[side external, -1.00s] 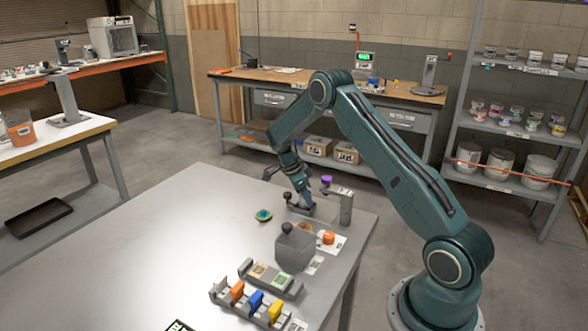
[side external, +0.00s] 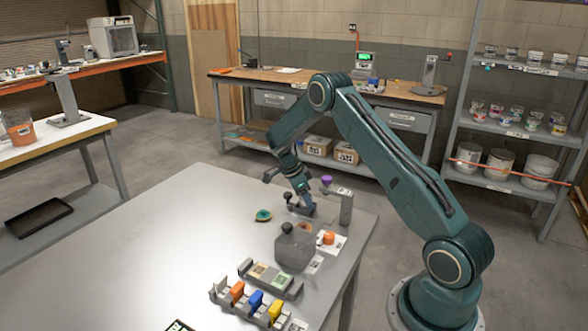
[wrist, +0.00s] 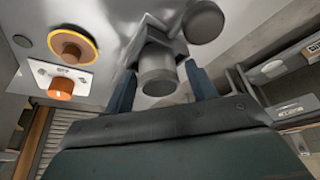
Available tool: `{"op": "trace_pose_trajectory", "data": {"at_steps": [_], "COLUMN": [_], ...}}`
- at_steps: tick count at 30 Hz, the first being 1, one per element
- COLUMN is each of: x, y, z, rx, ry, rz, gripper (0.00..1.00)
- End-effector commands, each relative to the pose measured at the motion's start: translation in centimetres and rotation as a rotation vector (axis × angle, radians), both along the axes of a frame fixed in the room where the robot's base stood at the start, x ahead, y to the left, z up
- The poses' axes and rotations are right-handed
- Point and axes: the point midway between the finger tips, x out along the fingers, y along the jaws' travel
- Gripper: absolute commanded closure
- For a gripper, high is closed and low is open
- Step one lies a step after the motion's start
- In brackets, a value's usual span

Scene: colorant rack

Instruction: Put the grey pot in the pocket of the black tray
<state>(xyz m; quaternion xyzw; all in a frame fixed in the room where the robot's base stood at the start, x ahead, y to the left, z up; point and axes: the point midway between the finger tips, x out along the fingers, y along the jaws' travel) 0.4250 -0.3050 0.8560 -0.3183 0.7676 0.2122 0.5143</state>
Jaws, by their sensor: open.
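My gripper (wrist: 161,86) is open. It points down at the far right part of the table in the side external view (side external: 303,207). Between its fingers in the wrist view is a plain grey cylinder (wrist: 158,78), seemingly the grey pot, next to a larger grey fitting; I cannot tell whether the fingers touch it. In the side external view the pot is not clear behind my gripper. A black tray (side external: 38,217) lies on the low shelf at the left; I cannot make out a pocket in it. No other black tray is clear.
A grey post (side external: 346,208) and a purple piece (side external: 327,180) stand close by my gripper. A grey block with a dark knob (side external: 295,250) and an orange pot (side external: 328,238) are nearer the camera. A rack (side external: 250,300) holds coloured pieces. The table's left half is clear.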

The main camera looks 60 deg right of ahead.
Motion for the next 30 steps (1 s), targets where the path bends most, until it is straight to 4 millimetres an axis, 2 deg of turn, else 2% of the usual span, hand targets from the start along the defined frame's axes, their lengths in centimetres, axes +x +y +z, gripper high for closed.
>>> {"op": "trace_pose_trajectory", "data": {"at_steps": [8,24,30], "x": [0.4,2.7,3.1], "y": [0.5,2.7,3.2], "z": [1.7,9.3,10.9], "rx": [0.001,-0.001,0.001], "ry": [0.001,-0.001,0.001], "rz": [0.001,0.001,0.002], "gripper": [0.44,0.44,0.44]}}
